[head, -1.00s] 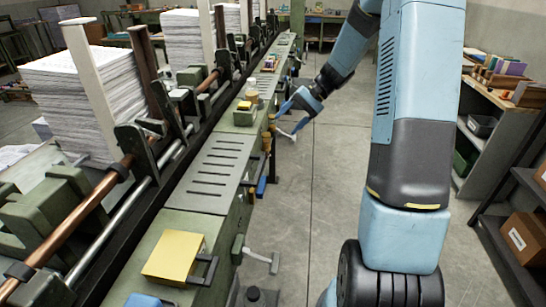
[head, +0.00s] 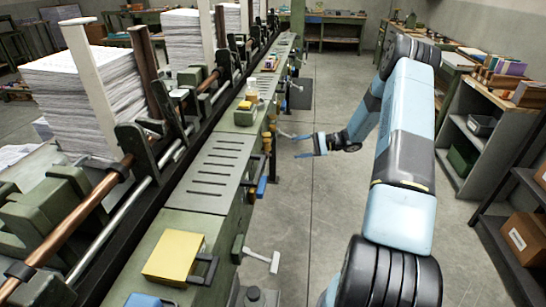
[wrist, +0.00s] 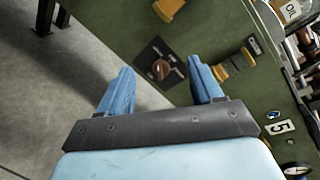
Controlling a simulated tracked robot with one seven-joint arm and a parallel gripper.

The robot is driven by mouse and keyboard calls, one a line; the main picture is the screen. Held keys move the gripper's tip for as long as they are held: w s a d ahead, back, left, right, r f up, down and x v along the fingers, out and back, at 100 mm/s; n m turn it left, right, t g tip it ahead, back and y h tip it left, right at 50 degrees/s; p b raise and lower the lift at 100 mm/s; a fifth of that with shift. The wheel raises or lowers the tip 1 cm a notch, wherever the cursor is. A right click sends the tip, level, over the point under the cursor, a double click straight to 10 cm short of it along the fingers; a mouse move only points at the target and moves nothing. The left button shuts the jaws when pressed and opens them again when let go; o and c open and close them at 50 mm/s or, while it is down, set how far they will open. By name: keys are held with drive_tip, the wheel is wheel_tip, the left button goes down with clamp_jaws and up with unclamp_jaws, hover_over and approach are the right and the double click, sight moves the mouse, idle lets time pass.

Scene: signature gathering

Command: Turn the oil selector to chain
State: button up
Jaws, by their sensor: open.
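In the wrist view a small black plate with pale markings and a round brown knob (wrist: 160,69) is on the green machine's side panel; it looks like the oil selector. The markings are too small to read, so I cannot tell its setting. My gripper (wrist: 160,67) is open, with one blue finger on each side of the knob in the picture. It appears apart from the panel, and nothing is between the fingers. In the head view my gripper (head: 302,146) is in the aisle, pointing left at the machine's side. The selector cannot be made out there.
Yellow fittings (wrist: 235,62) stick out of the panel beside the plate. A bottle labelled OIL (wrist: 291,10) shows at the wrist view's upper right. In the head view a pale-handled lever (head: 262,258) juts into the aisle. The floor (head: 325,215) is clear; shelves (head: 470,125) line the right.

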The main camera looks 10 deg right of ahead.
sight(269, 155)
drive_tip(key=w+d+f+m+t, duration=0.2)
drive_tip(key=d+f+t, duration=0.1)
drive_tip(key=f, duration=0.4)
drive_tip(key=r+x, duration=0.1)
drive_tip(key=x, duration=1.2)
drive_tip(key=shift+a+f+m+y, duration=0.15)
drive_tip(key=shift+m+y, duration=0.15)
drive_tip(key=shift+y, duration=0.1)
drive_tip(key=shift+s, duration=0.15)
drive_tip(key=shift+c, duration=0.4)
drive_tip(key=c, duration=0.9)
drive_tip(key=shift+c, duration=0.2)
